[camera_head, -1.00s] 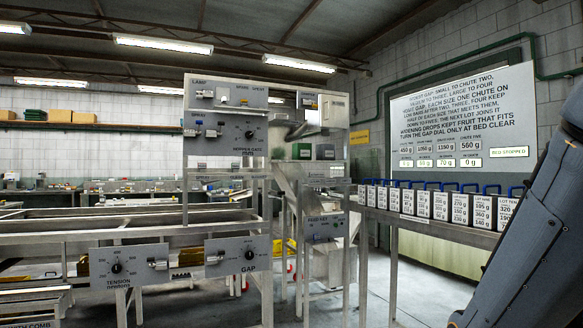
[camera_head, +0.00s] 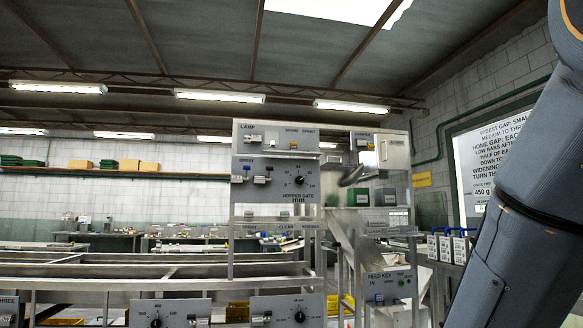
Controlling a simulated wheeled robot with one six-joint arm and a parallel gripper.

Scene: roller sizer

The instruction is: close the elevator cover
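The roller sizer's steel frame stands at the centre. At its upper right is a pale panel (camera_head: 395,152) with a small dark upright handle (camera_head: 384,150); it may be the elevator cover, but its label is too small to read. I cannot tell whether it is open or shut. Below it a steel chute (camera_head: 352,176) slopes beside a green box (camera_head: 359,197) and a grey box (camera_head: 384,197). My gripper is out of view; only my blue-grey arm links show at the right edge.
A hopper gate panel (camera_head: 277,181) with switches and a dial faces me. A feed key panel (camera_head: 389,287) stands lower right. Tension and gap panels line the bottom. Black-and-white lot boxes (camera_head: 445,248) sit right, partly behind my arm. A wall board (camera_head: 489,150) hangs behind.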

